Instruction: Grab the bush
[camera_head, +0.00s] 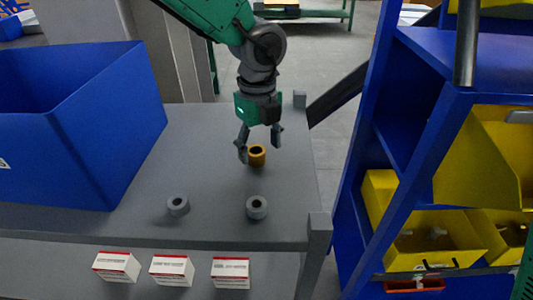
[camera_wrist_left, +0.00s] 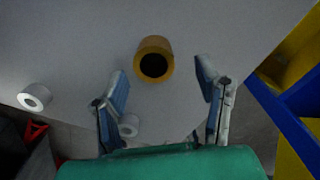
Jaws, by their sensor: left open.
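The orange-yellow bush (camera_head: 257,161) is a short hollow ring standing upright on the grey table (camera_head: 215,130), near its right side. It also shows in the left wrist view (camera_wrist_left: 153,44), with its dark hole facing the camera. My left gripper (camera_head: 260,146) points down just over the bush, with its fingers spread and empty. In the left wrist view the fingers (camera_wrist_left: 162,74) are wide apart, and the bush lies between and slightly beyond their tips. I cannot tell whether a finger touches it. My right gripper is out of view.
Two grey rings (camera_head: 178,205) (camera_head: 257,207) stand on the table nearer the front edge. A blue bin (camera_head: 75,130) fills the left side. White-and-red boxes (camera_head: 172,270) sit on a lower shelf. A blue rack (camera_head: 385,190) with yellow bins stands at right.

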